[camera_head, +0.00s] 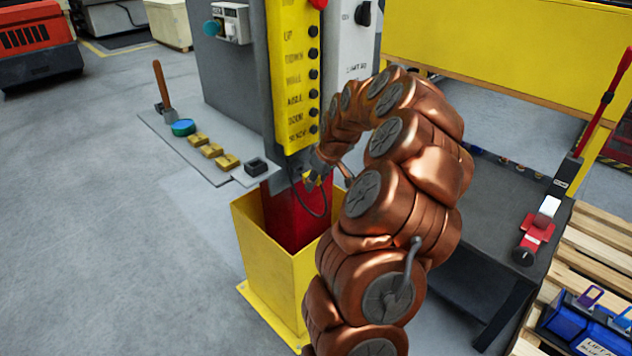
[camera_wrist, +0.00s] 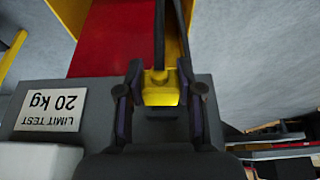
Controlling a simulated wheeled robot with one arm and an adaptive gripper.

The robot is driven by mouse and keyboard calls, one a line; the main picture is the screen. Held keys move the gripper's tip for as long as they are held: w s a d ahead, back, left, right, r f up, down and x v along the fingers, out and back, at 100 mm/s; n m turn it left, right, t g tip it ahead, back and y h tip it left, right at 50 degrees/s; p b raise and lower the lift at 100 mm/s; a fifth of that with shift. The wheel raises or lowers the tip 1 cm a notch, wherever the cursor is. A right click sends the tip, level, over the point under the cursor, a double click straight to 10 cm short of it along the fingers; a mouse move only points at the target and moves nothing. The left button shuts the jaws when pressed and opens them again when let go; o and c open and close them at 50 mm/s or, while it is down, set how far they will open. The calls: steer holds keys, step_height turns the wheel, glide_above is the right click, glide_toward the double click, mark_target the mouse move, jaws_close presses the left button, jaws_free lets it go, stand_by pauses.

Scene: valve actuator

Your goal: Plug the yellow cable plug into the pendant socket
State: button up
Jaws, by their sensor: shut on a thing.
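My gripper (camera_wrist: 160,105) is shut on the yellow cable plug (camera_wrist: 160,85), which sits between both fingers in the wrist view. A dark cable runs up from the plug. In the head view my gripper (camera_head: 317,178) is just below the lower end of the yellow pendant (camera_head: 295,75), a tall panel with a column of black buttons. A bit of yellow shows at the fingers there, and a dark cable (camera_head: 324,205) loops below. I cannot make out the pendant socket; my gripper and arm cover part of this area. I cannot tell whether the plug touches anything ahead.
A yellow bin (camera_head: 262,265) with a red inside stands below my gripper. A dark bench (camera_head: 480,230) and a pallet (camera_head: 600,240) are at right.

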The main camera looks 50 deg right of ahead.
steer(key=shift+w, duration=1.45)
stand_by(0.6)
steer(key=o, duration=1.2)
steer(key=v, duration=1.2)
